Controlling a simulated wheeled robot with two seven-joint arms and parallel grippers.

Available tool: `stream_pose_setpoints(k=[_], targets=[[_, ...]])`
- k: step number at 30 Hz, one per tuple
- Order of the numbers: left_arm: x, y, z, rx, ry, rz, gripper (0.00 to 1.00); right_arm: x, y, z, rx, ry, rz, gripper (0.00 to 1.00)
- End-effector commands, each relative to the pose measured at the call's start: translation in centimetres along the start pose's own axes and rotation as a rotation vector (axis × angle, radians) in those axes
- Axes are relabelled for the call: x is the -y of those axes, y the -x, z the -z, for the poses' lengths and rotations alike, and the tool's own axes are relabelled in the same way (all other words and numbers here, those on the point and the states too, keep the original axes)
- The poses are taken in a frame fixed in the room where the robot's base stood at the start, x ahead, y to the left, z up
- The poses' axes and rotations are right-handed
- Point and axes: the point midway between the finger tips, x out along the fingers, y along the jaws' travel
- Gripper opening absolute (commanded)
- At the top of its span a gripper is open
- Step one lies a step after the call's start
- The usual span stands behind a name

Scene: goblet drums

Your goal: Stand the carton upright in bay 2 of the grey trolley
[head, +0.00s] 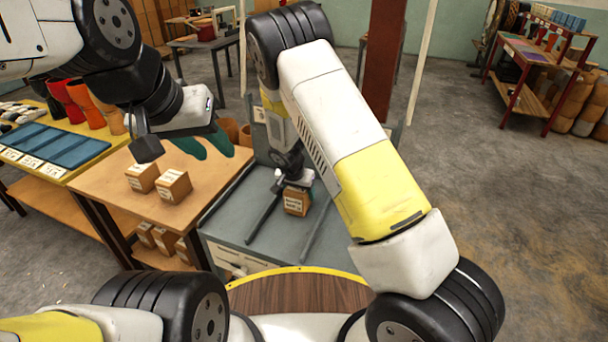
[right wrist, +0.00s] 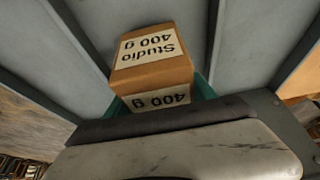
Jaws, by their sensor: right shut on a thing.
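The carton (head: 296,203) is a small brown box with white labels. My right gripper (head: 299,183) is shut on it from above, over the grey trolley (head: 225,222). In the right wrist view the carton (right wrist: 155,55) shows "Studio 400 g" on one face and "400 g" on another, both upside down in the picture. It is between two raised dividers, in the middle bay; I cannot tell whether it touches the trolley's surface. The bay numbers are not readable. My left gripper (head: 147,146) hangs over the wooden table at left, apart from the cartons; its jaw opening is unclear.
Dark dividers (head: 262,218) stand on both sides of the held carton. A dark red post (head: 382,60) rises behind the trolley. Floor at right is clear.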

Motion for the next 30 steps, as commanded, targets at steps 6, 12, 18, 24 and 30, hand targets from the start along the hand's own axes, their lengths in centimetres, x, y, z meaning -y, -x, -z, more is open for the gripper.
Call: stream_pose_setpoints(k=[6,12,18,24,30], targets=[[-0.01,0.00,0.00,0.000,0.000,0.000,0.36,0.11,-0.54,-0.48,-0.002,-0.002,0.001,0.00],[0.00,0.00,0.00,0.000,0.000,0.000,0.36,0.08,-0.67,-0.53,-0.002,-0.002,0.001,0.00],[-0.01,0.00,0.00,0.000,0.000,0.000,0.36,0.05,-0.81,-0.60,-0.001,-0.002,0.000,0.85],[-0.01,0.00,0.00,0.000,0.000,0.000,0.36,0.06,-0.81,-0.60,-0.001,-0.002,0.000,0.85],[-0.01,0.00,0.00,0.000,0.000,0.000,0.36,0.13,0.00,-0.46,-0.002,-0.002,0.002,0.85]])
